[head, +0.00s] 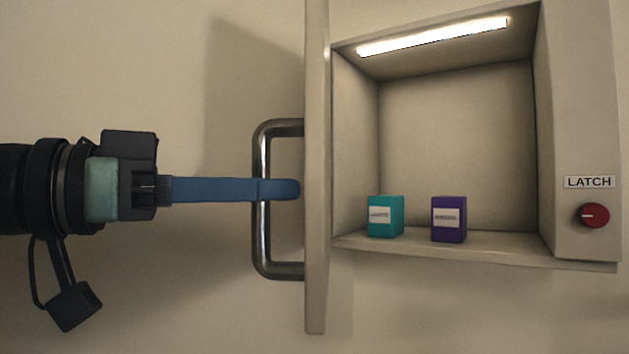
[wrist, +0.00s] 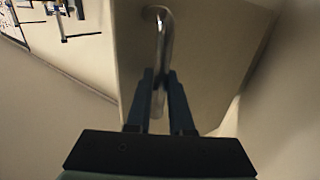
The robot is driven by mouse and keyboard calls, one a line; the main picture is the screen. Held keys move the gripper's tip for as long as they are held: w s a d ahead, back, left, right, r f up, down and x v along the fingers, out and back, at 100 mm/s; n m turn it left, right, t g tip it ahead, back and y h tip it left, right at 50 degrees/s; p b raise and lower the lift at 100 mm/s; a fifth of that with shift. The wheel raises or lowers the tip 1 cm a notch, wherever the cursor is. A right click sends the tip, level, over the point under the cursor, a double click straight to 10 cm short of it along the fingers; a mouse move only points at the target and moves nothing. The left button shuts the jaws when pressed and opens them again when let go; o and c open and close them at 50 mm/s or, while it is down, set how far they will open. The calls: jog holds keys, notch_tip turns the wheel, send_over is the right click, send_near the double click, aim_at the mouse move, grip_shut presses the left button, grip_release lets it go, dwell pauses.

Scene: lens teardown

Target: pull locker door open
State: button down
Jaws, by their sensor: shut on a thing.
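The locker door (head: 317,100) stands swung open, seen nearly edge-on at the left side of the lit locker (head: 455,140). A metal bar handle (head: 262,225) sticks out from its left face. My gripper (head: 285,189) reaches in from the left and is shut on the handle about midway along the bar. In the wrist view the handle (wrist: 163,40) runs down between my two blue fingers, with the door face (wrist: 210,50) behind it. The far finger is hidden in the head view.
A teal box (head: 384,217) and a purple box (head: 449,219) stand upright on the locker floor. A red knob (head: 592,215) under a "LATCH" label (head: 589,182) is on the right of the frame. Wall-mounted items (wrist: 70,15) show at the upper left of the wrist view.

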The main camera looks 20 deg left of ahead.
jog(key=shift+s+a, duration=0.1)
jog(key=shift+a, duration=0.9)
jog(key=shift+r, duration=0.1)
